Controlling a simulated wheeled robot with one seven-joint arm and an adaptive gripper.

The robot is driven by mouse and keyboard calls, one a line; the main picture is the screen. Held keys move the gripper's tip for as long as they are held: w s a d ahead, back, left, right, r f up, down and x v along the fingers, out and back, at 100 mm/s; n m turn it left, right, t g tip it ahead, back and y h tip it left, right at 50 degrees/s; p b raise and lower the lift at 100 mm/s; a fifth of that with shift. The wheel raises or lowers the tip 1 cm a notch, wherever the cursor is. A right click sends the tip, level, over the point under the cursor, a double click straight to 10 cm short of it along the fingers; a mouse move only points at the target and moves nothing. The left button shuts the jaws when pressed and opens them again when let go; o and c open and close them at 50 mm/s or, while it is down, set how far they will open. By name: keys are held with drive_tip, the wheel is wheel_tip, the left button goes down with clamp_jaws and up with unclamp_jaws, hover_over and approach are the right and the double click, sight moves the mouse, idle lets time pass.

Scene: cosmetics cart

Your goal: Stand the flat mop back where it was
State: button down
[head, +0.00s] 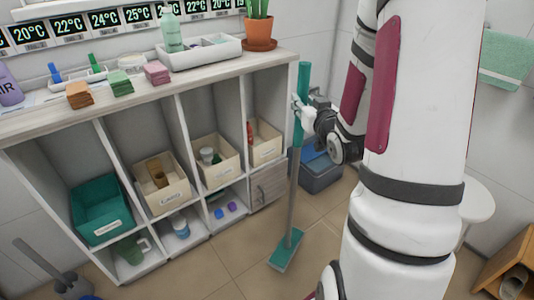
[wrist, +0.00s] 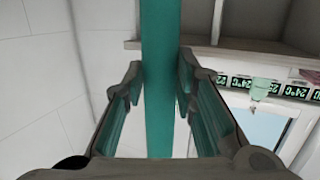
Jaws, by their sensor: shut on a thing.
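The flat mop (head: 294,165) stands nearly upright, tilted slightly, just off the right end of the shelf unit. It has a teal grip at the top, a grey pole and a flat teal head (head: 286,250) at the floor. My gripper (head: 298,108) is shut on the teal upper part of the pole. In the wrist view the teal handle (wrist: 160,90) runs between the two fingers of my gripper (wrist: 160,82). I cannot tell whether the mop head touches the floor.
The shelf unit (head: 150,84) with bins stands to the left. A grey-blue bin (head: 320,170) is on the floor behind the mop. A potted cactus (head: 260,32) stands on the unit's right end. Tiled floor is clear left of the mop head. A wooden crate (head: 508,268) is at lower right.

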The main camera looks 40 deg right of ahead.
drive_tip(key=w+f+b, duration=0.1)
drive_tip(key=w+f, duration=0.1)
drive_tip(key=w, duration=0.6)
drive_tip(key=w+f+b, duration=0.2)
drive_tip(key=w, duration=0.6)
drive_tip(key=shift+a+f, duration=0.4)
drive_tip(key=shift+f+b, duration=0.15)
drive_tip(key=shift+b, duration=0.25)
drive_tip(key=c, duration=1.3)
unclamp_jaws()
